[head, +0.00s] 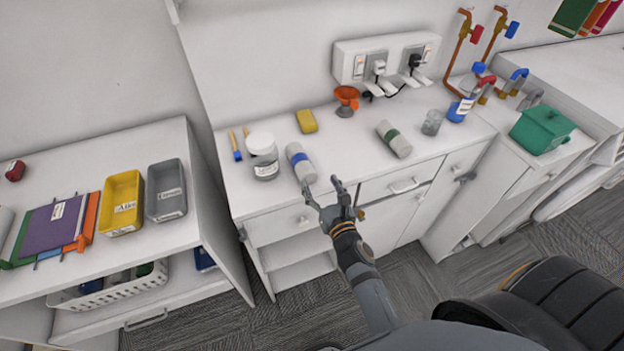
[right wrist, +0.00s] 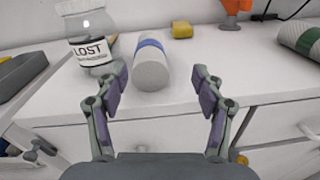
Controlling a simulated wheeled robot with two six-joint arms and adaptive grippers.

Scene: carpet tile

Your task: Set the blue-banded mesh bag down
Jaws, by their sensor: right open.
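The blue-banded mesh bag (head: 301,163) is a pale grey roll with a blue band. It lies on the white counter top (head: 350,170) near its front edge, just right of a lidded jar. In the right wrist view the bag (right wrist: 152,66) lies ahead, between the lines of the two fingers. My right gripper (head: 325,188) is open and empty at the counter's front edge, in front of the bag and apart from it. It also shows in the right wrist view (right wrist: 160,85). My left gripper is not in view.
The jar (right wrist: 89,38) labelled LOST stands close left of the bag. A green-banded bag (head: 394,139), a yellow sponge (head: 306,121), an orange funnel (head: 346,98) and a glass (head: 432,122) share the counter. Clear counter lies right of the blue-banded bag.

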